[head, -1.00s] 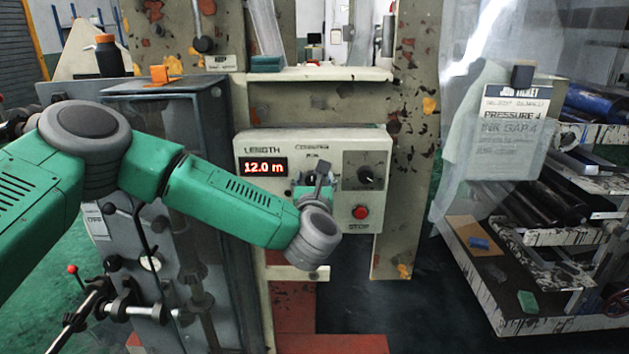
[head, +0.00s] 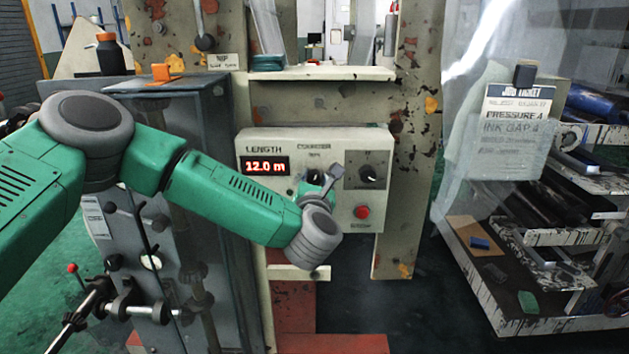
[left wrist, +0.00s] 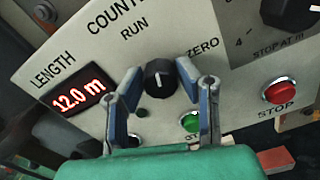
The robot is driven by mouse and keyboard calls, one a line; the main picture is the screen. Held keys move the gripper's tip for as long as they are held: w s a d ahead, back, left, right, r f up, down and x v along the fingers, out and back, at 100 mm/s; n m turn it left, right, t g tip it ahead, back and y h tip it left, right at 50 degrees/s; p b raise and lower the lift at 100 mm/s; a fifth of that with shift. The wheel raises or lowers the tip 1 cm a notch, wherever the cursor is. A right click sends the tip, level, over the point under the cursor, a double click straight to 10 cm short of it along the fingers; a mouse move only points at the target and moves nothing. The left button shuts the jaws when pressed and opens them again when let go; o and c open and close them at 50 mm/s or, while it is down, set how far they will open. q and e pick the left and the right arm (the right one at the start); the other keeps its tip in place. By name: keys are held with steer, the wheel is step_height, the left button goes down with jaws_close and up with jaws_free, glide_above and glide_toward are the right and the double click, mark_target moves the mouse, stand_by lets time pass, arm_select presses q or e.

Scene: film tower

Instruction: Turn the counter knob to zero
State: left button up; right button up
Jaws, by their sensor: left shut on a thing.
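The black counter knob (left wrist: 160,78) is on the pale control panel (left wrist: 95,50), below the RUN and ZERO labels. In the left wrist view its white mark points up the picture, between the two labels. My left gripper (left wrist: 167,88) is shut on the knob, with one blue-lined finger on each side. In the head view my left gripper (head: 322,186) is at the panel, turned at a slant and hiding much of the knob. The length display (head: 265,166) reads 12.0 m. My right gripper is not in view.
A red STOP button (head: 362,212) and a stop dial (head: 367,174) sit right of the knob. A green button (left wrist: 190,122) is just below it. A shelf (head: 320,73) juts out above the panel. A rack of rollers (head: 540,240) stands at the right.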

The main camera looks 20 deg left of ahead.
arm_select(q)
steer(key=m, duration=0.3)
steer(key=shift+d+m, duration=0.1)
steer(key=shift+m, duration=0.3)
steer(key=m+p, duration=0.1)
steer(key=m, duration=0.2)
steer(key=shift+m, duration=0.3)
steer(key=m+p, duration=0.1)
steer(key=m, duration=0.4)
steer(key=shift+f, duration=0.15)
steer(key=shift+d+f+m+p, duration=0.15)
steer(key=shift+m+p, duration=0.2)
steer(key=shift+m, duration=0.75)
steer(key=shift+f, duration=0.1)
steer(key=o, duration=0.9)
steer(key=shift+o, duration=1.1)
steer(key=shift+w, duration=0.1)
